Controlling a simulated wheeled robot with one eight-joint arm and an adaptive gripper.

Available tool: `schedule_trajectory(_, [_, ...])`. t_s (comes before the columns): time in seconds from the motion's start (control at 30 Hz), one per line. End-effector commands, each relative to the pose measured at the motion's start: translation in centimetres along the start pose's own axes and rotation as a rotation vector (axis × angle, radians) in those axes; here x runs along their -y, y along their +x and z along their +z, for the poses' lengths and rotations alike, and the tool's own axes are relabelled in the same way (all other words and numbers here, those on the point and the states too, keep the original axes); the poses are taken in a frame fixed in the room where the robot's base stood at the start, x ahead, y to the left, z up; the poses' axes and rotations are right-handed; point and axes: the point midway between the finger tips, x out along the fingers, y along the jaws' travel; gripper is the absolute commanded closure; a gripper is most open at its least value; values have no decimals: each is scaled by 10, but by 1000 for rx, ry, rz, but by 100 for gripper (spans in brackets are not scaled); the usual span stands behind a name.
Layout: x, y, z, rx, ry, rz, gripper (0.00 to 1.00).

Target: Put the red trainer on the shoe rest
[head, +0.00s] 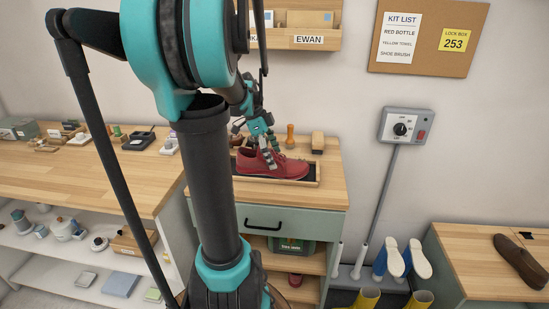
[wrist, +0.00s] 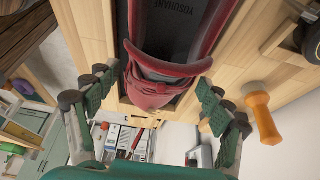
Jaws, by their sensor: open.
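The red trainer (head: 275,165) sits upright in a shallow wood-edged tray with a dark base (head: 308,180) on the cabinet top, toe to the right. I cannot tell which object is the shoe rest.
Blue-and-white shoes (head: 393,258) hang on a rack to the right, with yellow boots (head: 368,298) below. A brown shoe (head: 522,260) lies on a wooden bench (head: 475,268).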

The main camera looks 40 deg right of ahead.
Motion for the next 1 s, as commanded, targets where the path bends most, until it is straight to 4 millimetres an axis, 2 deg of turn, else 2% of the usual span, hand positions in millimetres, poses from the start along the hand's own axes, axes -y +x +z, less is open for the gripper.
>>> schedule_trajectory(0.4, [0,-80,0,0,-2,0,19])
schedule_trajectory(0.53, [0,-100,0,0,-2,-1,19])
schedule_trajectory(0.7, [0,-112,0,0,-1,0,19])
schedule_trajectory(1.0, [0,-114,0,0,0,0,19])
